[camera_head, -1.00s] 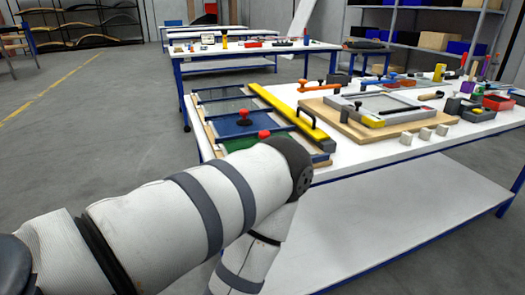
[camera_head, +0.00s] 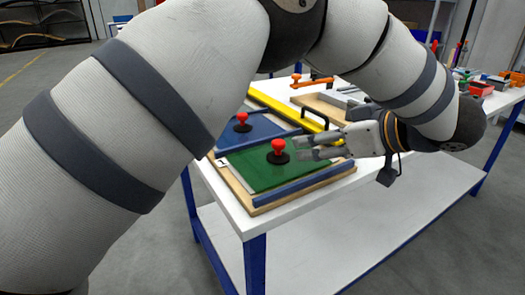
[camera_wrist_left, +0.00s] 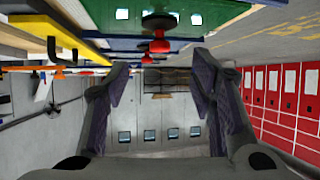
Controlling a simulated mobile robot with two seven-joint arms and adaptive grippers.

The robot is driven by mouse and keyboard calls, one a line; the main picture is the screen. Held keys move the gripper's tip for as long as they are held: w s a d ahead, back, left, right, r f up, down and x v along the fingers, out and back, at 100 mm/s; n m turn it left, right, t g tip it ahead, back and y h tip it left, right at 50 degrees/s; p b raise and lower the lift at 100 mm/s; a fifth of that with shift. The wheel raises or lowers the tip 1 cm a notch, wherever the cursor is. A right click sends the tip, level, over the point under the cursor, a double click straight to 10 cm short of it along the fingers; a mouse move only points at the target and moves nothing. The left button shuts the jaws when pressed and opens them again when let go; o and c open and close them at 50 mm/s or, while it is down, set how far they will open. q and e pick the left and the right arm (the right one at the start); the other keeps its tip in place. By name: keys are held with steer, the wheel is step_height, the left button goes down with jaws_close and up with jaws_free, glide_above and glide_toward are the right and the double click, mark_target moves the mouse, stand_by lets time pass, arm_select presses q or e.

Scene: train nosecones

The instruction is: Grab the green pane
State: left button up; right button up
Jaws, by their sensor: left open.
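The green pane (camera_head: 258,165) lies flat in the wooden frame at the near corner of the table, with a red-topped suction handle (camera_head: 279,147) standing on it. My left gripper (camera_head: 304,149) is open and points left, its fingertips just right of the red knob. Nothing is between the fingers. In the left wrist view the green pane (camera_wrist_left: 108,22) runs along the top, and the red knob (camera_wrist_left: 159,42) hangs in line with the gap between the open fingers (camera_wrist_left: 160,76). My right gripper is not in view.
A blue pane (camera_head: 256,129) with its own red-knobbed handle (camera_head: 242,121) lies behind the green one. A yellow bar (camera_head: 284,109) with a black handle (camera_head: 315,118) lies close behind my gripper. A blue bar (camera_head: 305,184) edges the frame's near side. The white tabletop (camera_head: 245,222) is bare at the front.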

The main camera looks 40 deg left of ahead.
mark_target(282, 143)
arm_select(q)
steer(key=x, duration=1.1)
steer(key=shift+w+a+r+p, duration=0.15)
steer(key=shift+a+p, duration=0.15)
steer(key=shift+a, duration=0.1)
jaws_close()
